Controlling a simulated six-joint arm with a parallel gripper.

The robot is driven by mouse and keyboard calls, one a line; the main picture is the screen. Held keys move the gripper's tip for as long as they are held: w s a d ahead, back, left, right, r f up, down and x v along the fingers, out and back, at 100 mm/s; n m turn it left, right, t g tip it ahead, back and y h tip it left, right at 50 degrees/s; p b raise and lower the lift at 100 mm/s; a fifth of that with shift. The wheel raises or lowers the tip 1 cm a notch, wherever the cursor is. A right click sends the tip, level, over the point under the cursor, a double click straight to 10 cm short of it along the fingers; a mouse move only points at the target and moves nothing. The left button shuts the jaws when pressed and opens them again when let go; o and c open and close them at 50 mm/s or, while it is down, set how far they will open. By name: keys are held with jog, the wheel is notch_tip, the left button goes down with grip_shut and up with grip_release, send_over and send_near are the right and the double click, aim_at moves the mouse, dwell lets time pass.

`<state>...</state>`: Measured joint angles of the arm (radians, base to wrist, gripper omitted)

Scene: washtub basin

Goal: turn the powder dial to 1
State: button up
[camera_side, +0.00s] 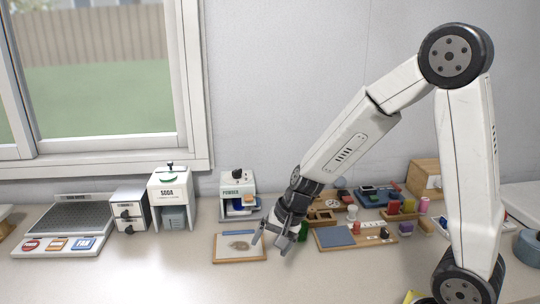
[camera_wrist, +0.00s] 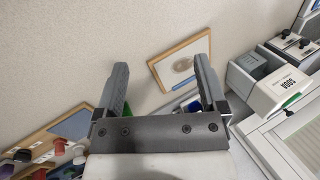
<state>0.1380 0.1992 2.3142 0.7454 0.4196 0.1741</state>
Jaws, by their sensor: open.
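The white powder dispenser (camera_side: 231,185), labelled POWDER, stands against the back wall, left of my gripper. A small dark and green part sits on its top; I cannot tell which part is the dial, and no setting is readable. My gripper (camera_side: 271,240) is open and empty, pointing down just above the counter, in front and to the right of the dispenser, beside the framed board's right edge. In the wrist view my gripper (camera_wrist: 161,66) shows its two fingers wide apart with nothing between them. The dispenser is not clearly visible there.
A wood-framed board (camera_side: 226,256) lies in front of the dispenser. The similar soda dispenser (camera_side: 157,186) stands to the left, also in the wrist view (camera_wrist: 262,99). A panel with several buttons (camera_side: 32,244) is farther left. Trays with small objects crowd the right. The front counter is clear.

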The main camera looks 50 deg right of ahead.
jog(key=w+d+r+m+t+y, duration=0.1)
jog(key=w+d+m+t, duration=0.1)
jog(key=w+m, duration=0.5)
jog(key=m+t+h, duration=0.4)
jog(key=m+t, duration=0.4)
jog(key=m, duration=1)
send_near(238, 170)
jog(key=w, duration=0.2)
jog(key=shift+s+d+f, duration=0.1)
jog(key=shift+f, duration=0.1)
jog(key=shift+x, duration=3.85)
jog(key=shift+f, duration=0.1)
